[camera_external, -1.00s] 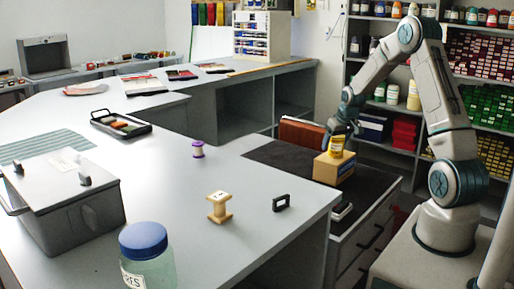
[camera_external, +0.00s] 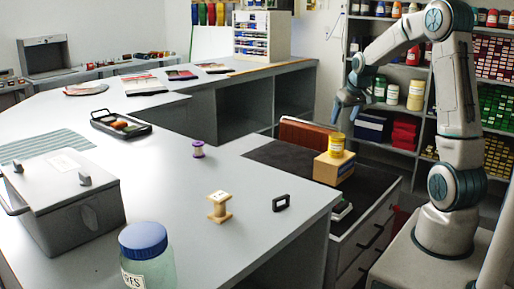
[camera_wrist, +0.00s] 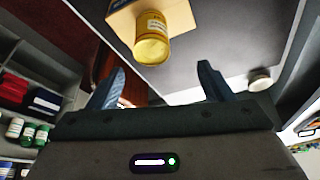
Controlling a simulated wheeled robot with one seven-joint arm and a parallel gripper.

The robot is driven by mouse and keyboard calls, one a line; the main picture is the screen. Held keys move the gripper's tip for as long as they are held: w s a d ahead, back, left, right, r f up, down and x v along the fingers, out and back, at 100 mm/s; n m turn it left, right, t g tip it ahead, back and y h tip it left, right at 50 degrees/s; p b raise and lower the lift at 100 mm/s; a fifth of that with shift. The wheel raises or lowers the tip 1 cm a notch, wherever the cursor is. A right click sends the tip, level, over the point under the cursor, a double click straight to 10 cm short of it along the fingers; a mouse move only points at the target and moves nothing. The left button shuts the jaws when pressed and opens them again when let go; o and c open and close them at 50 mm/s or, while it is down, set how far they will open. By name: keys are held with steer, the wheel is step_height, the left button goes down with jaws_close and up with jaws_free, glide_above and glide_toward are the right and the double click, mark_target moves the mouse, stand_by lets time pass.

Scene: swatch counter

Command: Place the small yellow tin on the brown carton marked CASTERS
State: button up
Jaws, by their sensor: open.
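The small yellow tin (camera_external: 336,144) stands upright on top of the brown carton (camera_external: 333,169), which rests on the dark counter section. In the wrist view the tin (camera_wrist: 151,40) and part of the carton (camera_wrist: 178,14) show at the top, ahead of the fingers. No marking on the carton is readable. My gripper (camera_external: 347,108) is above and behind the tin, apart from it. Its two blue fingers (camera_wrist: 160,85) are open with nothing between them.
A reddish-brown upright object (camera_external: 308,132) stands behind the carton. A small dark-and-white item (camera_external: 342,210) lies in front of it. A purple spool (camera_external: 198,149), a wooden spool (camera_external: 219,206) and a black handle-like piece (camera_external: 281,203) stand on the pale counter. Stocked shelves (camera_external: 400,115) stand behind.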

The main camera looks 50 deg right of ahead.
steer(key=s+a+r+n, duration=0.15)
steer(key=s+a, duration=0.25)
steer(key=a, duration=0.4)
steer(key=s+a+r+n, duration=0.1)
steer(key=s+a+r, duration=0.25)
steer(key=a, duration=0.55)
steer(key=s+a+f+n, duration=0.1)
steer(key=s+a, duration=0.3)
steer(key=s, duration=0.3)
steer(key=s+a+f+g+y, duration=0.1)
steer(key=s+a, duration=0.4)
steer(key=s, duration=0.1)
steer(key=shift+s+n+y, duration=0.3)
steer(key=shift+s+n, duration=0.05)
